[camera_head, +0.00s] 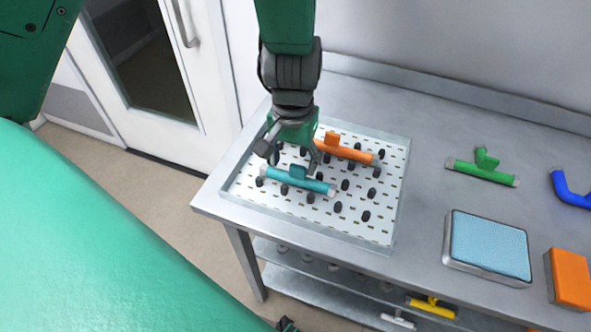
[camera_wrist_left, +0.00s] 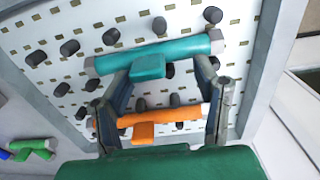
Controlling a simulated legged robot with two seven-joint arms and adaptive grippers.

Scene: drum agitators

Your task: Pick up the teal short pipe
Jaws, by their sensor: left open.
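The teal short pipe (camera_head: 312,185) lies on the perforated tray at its near side, with a stub on its back side and grey end caps. My left gripper (camera_head: 288,160) is open and points down just behind and above the teal pipe. It holds nothing. In the left wrist view the teal pipe (camera_wrist_left: 185,47) lies across the view near the fingertips (camera_wrist_left: 165,70), its stub towards the gripper. I cannot tell whether the fingers touch it. My right gripper is not in view.
An orange pipe (camera_head: 352,154) lies behind the teal one on the pegged white tray (camera_head: 386,207). It shows between the fingers in the left wrist view (camera_wrist_left: 175,115). Dark pegs surround both pipes. A green pipe (camera_head: 480,170), a blue-topped block (camera_head: 489,245) and an orange block (camera_head: 570,279) are to the right.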

